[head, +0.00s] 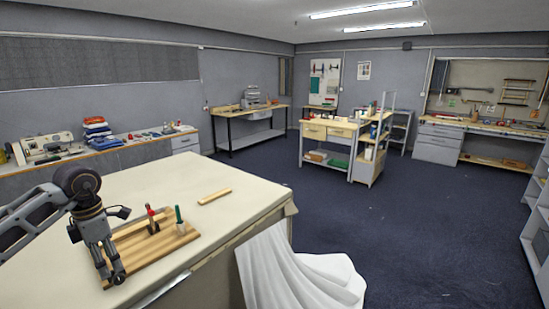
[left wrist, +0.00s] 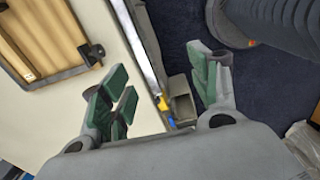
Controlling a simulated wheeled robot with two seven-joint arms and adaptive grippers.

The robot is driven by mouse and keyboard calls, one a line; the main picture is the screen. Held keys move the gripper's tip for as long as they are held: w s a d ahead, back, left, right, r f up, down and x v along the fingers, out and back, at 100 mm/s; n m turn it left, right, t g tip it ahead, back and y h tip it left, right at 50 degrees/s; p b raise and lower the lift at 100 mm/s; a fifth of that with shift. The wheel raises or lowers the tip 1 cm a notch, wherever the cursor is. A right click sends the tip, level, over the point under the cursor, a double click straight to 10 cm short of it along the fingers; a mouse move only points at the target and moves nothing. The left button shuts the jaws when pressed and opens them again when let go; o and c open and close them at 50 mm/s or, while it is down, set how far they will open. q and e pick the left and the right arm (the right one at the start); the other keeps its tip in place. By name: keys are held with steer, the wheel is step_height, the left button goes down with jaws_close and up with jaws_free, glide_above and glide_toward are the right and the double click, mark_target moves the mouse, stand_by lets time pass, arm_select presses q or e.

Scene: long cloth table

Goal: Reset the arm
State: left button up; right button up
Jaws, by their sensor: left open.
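My left gripper (head: 111,276) hangs from the arm at the left of the head view, fingers pointing down, by the near left part of a striped wooden board (head: 155,252). In the left wrist view my left gripper (left wrist: 163,88) is open, with green-padded fingers wide apart and nothing between them. The board (left wrist: 38,38) lies to the upper left there, with a dark clip or block (left wrist: 92,53) at its edge. My right gripper is not in view.
The pale cloth table (head: 150,185) holds the board, a red-handled tool (head: 151,213), a green-handled tool (head: 179,215) and a wooden strip (head: 214,196). White cloth (head: 290,272) drapes beside the table's right edge. The table's far part is clear.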

arm_select(q)
steer(key=w+d+f+n+t+h+p, duration=0.1)
steer(key=w+d+f+n+t+h, duration=0.1)
steer(key=w+d+f+n+h, duration=0.45)
steer(key=w+d+f+n+t+h+p, duration=0.2)
steer(key=w+d+f+h, duration=0.2)
steer(key=d+f+h, duration=0.5)
step_height(320, 180, down, 19)
steer(key=a+n+t+y+p, duration=0.25)
steer(key=n+t+y, duration=0.55)
steer(key=n, duration=0.8)
steer(key=s+a+f+n+g+y, duration=0.1)
steer(key=s+a+f+n+y, duration=0.3)
steer(key=s+f, duration=0.7)
steer(key=s+d+f+n+g+y, duration=0.1)
steer(key=s+f+n+g+y, duration=0.1)
steer(key=s+f+n, duration=0.85)
steer(key=s+d+f+n+g, duration=0.1)
steer(key=s+f, duration=0.4)
steer(key=s, duration=0.6)
steer(key=s+d+f+n+g+y+p, duration=0.1)
steer(key=s+d+f+g, duration=0.2)
steer(key=s, duration=0.8)
steer(key=s+d+f+g, duration=0.3)
steer(key=s+f, duration=0.4)
steer(key=s, duration=0.4)
steer(key=shift+n+g+p, duration=0.3)
steer(key=shift+n+g, duration=0.1)
steer(key=shift+g, duration=0.1)
